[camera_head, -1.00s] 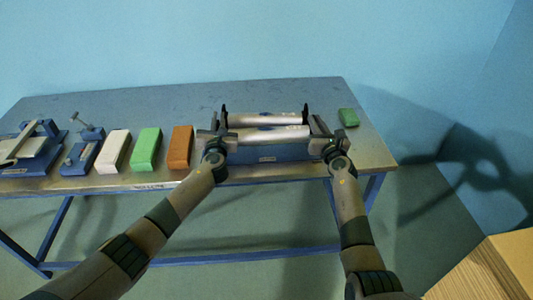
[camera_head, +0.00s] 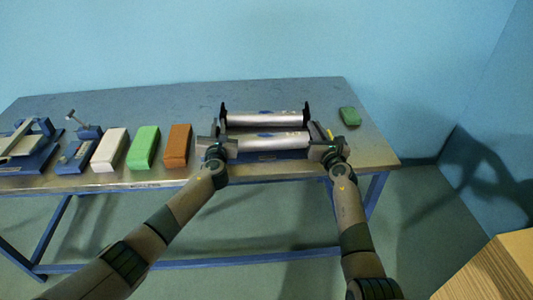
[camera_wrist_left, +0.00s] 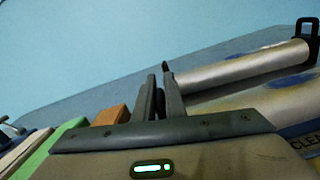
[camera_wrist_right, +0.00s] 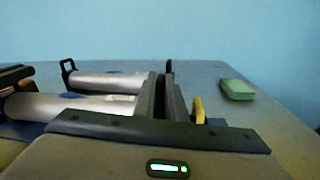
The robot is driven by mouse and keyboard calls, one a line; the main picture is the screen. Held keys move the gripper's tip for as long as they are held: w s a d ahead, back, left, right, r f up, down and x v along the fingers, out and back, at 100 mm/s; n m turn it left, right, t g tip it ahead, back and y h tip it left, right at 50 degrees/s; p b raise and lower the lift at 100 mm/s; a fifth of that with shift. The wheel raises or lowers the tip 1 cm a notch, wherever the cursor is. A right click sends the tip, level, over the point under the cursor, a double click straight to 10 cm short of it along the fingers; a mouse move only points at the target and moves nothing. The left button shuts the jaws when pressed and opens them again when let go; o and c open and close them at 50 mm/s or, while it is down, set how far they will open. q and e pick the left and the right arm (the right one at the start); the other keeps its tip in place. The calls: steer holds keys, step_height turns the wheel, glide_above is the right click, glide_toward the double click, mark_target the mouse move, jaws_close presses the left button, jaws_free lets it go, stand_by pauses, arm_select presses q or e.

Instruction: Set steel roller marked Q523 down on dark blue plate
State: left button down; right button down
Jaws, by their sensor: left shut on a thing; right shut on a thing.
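A steel roller (camera_head: 268,141) with a blue patch lies level between my two grippers; its marking is not readable. My left gripper (camera_head: 224,143) is shut on its left end, and my right gripper (camera_head: 316,142) on its right end. The dark blue plate (camera_head: 265,157) is directly below the roller, near the table's front edge. Its lettering partly shows in the left wrist view (camera_wrist_left: 304,136). I cannot tell whether the roller touches it. A second steel roller (camera_head: 265,118) sits just behind, between black end brackets. The held roller also shows in the right wrist view (camera_wrist_right: 70,105).
Left on the table (camera_head: 250,93) stand an orange block (camera_head: 177,145), a green block (camera_head: 143,147), a white block (camera_head: 109,150) and blue metal fixtures (camera_head: 80,148). A small green block (camera_head: 349,116) is at right. A yellow piece (camera_wrist_right: 198,110) is close to my right gripper. The table's back is clear.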

arm_select(q)
steer(key=shift+a+f, duration=0.3)
steer(key=shift+a, duration=0.05)
arm_select(e)
steer(key=shift+w+d, duration=0.1)
steer(key=shift+d, duration=0.25)
arm_select(q)
steer(key=c, duration=1.8)
jaws_free()
arm_select(e)
steer(key=c, duration=1.8)
jaws_free()
steer(key=shift+a, duration=0.2)
arm_select(q)
steer(key=shift+s+d+r, duration=0.1)
steer(key=shift+d+r, duration=0.1)
steer(key=shift+d, duration=0.1)
arm_select(e)
steer(key=shift+a+f, duration=0.1)
arm_select(q)
steer(key=s, duration=0.4)
steer(key=s+d, duration=0.1)
steer(key=s, duration=0.7)
steer(key=shift+d, duration=0.2)
arm_select(e)
steer(key=shift+s, duration=0.25)
